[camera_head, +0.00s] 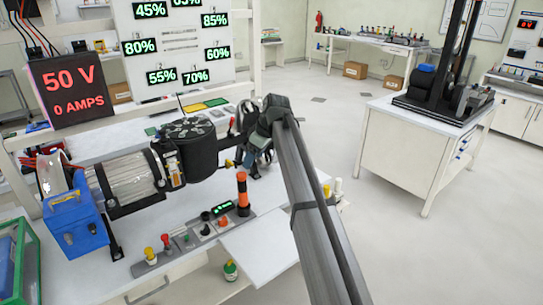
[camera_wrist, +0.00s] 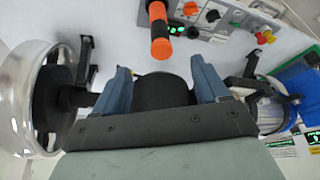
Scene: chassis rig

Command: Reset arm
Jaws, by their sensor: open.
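My gripper (camera_head: 256,150) is at the end of my arm, beside the right end of the chassis rig. In the wrist view my gripper (camera_wrist: 161,78) shows two blue fingers spread apart, with nothing clamped between them. A black rounded part of the rig (camera_wrist: 160,92) lies behind the gap between the fingers; I cannot tell whether they touch it. My gripper hides part of the rig's right end.
An orange and black handle (camera_head: 242,195) stands upright on the control panel (camera_head: 205,235) in front of the rig. A blue box (camera_head: 75,222) is at the left, below the "50 V" display (camera_head: 72,90). A white cabinet (camera_head: 425,150) stands right, with open floor between.

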